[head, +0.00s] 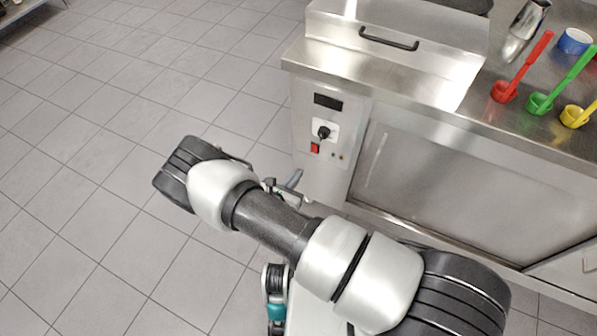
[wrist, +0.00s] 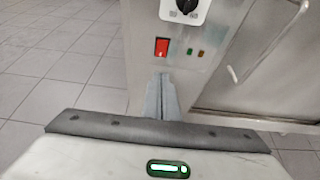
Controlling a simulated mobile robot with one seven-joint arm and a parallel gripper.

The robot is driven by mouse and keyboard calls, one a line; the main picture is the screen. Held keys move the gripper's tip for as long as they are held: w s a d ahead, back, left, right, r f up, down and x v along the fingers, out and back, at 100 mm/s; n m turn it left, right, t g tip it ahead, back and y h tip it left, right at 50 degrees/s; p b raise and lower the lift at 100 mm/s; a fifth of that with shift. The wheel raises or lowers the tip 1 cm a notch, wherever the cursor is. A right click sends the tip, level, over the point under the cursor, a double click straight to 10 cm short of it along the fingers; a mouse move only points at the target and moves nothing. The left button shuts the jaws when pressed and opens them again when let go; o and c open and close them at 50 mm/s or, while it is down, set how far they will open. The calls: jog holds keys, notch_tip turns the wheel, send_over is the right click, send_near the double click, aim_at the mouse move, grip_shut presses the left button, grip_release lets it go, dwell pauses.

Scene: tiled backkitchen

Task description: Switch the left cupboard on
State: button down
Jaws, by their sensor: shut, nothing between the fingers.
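The left cupboard (head: 310,180) is a steel unit with a narrow control panel at its left end. A red switch (head: 314,148) sits low on the panel; it also shows in the wrist view (wrist: 161,47). Above it is a black rotary knob (head: 323,132) on a white plate, partly cut off in the wrist view (wrist: 187,6). My gripper (head: 297,175) is in front of the panel, below the red switch. In the wrist view my gripper (wrist: 162,80) is shut and empty, its tips just under the switch. I cannot tell whether the tips touch the panel.
A dark display (head: 327,101) is above the knob, and two small lamps (wrist: 194,53) are right of the switch. A black-handled lid (head: 390,39) is on the worktop. Red, green and yellow ladles (head: 540,102) stand at right. The tiled floor at left is clear.

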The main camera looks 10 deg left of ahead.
jog(key=b, duration=0.2)
send_near(314, 149)
jog(key=w+d+f, duration=0.2)
jog(key=w+f, duration=0.1)
jog(key=f, duration=0.1)
jog(key=shift+w+f, duration=0.1)
jog(key=shift+w, duration=0.9)
jog(key=shift+w+d, duration=0.1)
jog(key=shift+w, duration=0.1)
jog(key=shift+w+r+p, duration=0.1)
jog(key=shift+r+p, duration=0.45)
jog(key=shift+r, duration=0.35)
